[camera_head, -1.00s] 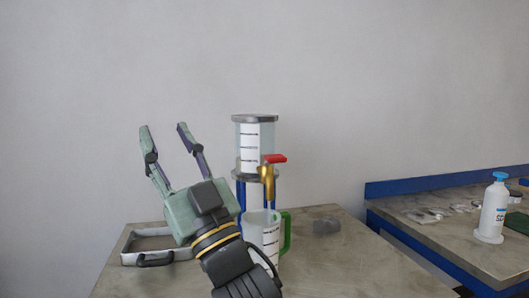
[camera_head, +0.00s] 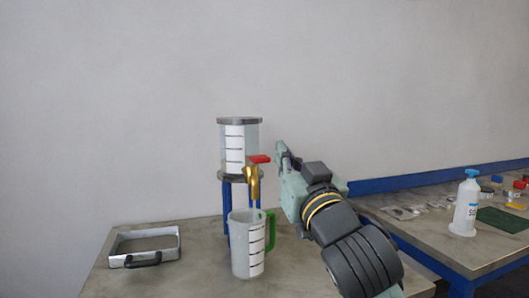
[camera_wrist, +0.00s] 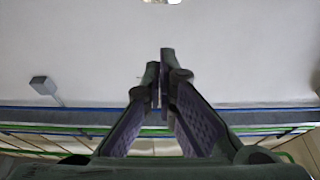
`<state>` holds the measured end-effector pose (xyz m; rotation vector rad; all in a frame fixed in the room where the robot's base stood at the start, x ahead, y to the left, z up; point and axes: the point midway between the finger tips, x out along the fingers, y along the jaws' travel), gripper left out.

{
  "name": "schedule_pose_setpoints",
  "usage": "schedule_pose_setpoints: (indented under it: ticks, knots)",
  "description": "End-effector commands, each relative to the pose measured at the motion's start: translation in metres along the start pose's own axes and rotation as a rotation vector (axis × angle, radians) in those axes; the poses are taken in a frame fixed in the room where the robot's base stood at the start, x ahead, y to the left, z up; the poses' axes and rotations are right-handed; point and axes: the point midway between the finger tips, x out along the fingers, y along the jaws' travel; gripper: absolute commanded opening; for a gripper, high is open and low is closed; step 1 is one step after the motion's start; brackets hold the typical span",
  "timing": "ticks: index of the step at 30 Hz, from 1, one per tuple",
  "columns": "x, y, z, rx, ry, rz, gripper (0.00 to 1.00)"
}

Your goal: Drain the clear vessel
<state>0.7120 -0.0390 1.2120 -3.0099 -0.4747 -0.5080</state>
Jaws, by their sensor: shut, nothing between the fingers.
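The clear vessel (camera_head: 239,146) stands upright on blue legs, with a grey lid and a marked scale. A brass tap (camera_head: 253,184) with a red handle (camera_head: 260,159) comes off its lower front, the handle pointing right. A measuring jug (camera_head: 247,245) with a green handle stands on the table below the tap. I cannot tell the liquid level in the vessel or the jug. My gripper (camera_head: 281,152) is just right of the red handle, apart from it in the picture. In the wrist view its fingertips (camera_wrist: 159,62) are together and empty.
A metal tray-like frame (camera_head: 172,234) with a black handle lies on the table at left. A second, blue-edged bench (camera_head: 470,245) at right bears a white bottle (camera_head: 466,204) and small items. The table between frame and jug is clear.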

Motion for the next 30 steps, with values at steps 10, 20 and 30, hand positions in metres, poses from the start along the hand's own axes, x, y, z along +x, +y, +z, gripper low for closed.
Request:
schedule_pose_setpoints:
  ticks: [10, 20, 30]
  knots:
    - [0.013, -0.001, -0.002, 0.001, -0.001, -0.002, 0.0]
    - [0.08, -0.001, -0.004, 0.0, -0.001, -0.002, 0.0]
    - [0.09, 0.0, 0.029, 0.001, 0.0, 0.0, 0.0]
